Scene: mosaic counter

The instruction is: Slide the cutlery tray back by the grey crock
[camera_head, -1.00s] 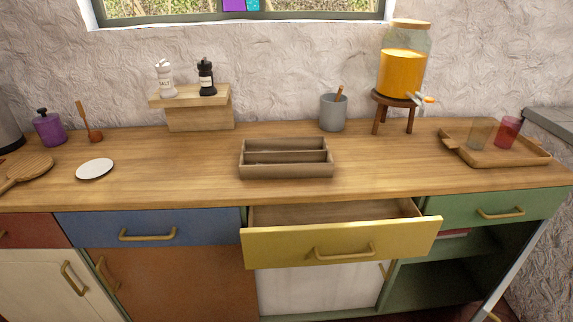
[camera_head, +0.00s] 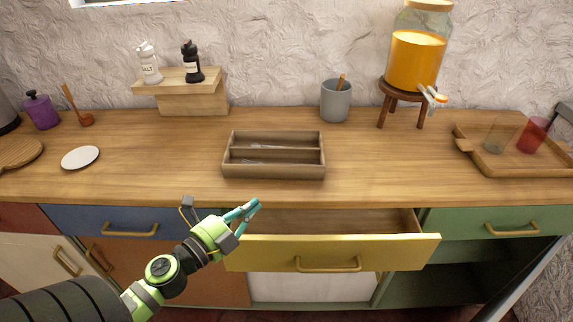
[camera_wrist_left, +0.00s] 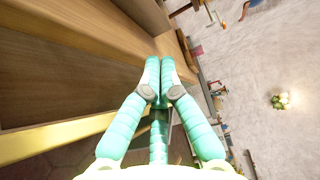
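The cutlery tray (camera_head: 273,172) is a brown wooden box with long compartments, standing on the counter near its front edge, behind the open drawer. Thin pale pieces lie inside it, too small to tell apart. The grey crock (camera_head: 335,101) stands farther back against the wall, right of the tray and apart from it, with a wooden utensil in it. My left gripper (camera_head: 250,210) is in front of the counter edge, below and left of the tray, not touching it. In the left wrist view its teal fingertips (camera_wrist_left: 159,68) are together with nothing seen between them. My right gripper is out of view.
The yellow drawer (camera_head: 331,252) is pulled out below the tray. A drink dispenser (camera_head: 417,60) on a stool-like stand is right of the crock. A wooden tray with glasses (camera_head: 505,165) is at far right. A white disc (camera_head: 80,158) lies left. Counter between tray and crock is clear.

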